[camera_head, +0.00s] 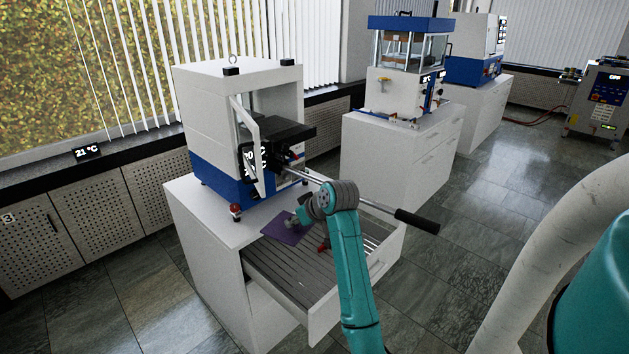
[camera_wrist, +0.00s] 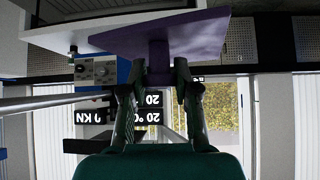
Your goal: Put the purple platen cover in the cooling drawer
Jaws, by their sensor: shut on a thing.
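The purple platen cover (camera_head: 284,230) is a thin flat plate with a block-like grip. In the wrist view the cover (camera_wrist: 205,36) fills the top middle, with its grip between my fingers. My gripper (camera_wrist: 158,72) is shut on that grip; in the head view my gripper (camera_head: 297,222) is partly hidden by my wrist. The cooling drawer (camera_head: 290,275) is pulled out of the near white cabinet and has a grey slatted floor. The cover appears over the drawer's rear left part, by the cabinet top edge; its height above it is hard to tell.
A white and blue press (camera_head: 235,120) stands on the cabinet (camera_head: 190,215) behind the drawer. Its long lever with a black handle (camera_head: 416,221) reaches over the drawer. A small red thing (camera_head: 323,246) shows near the drawer's middle. Another press (camera_head: 405,75) stands farther back.

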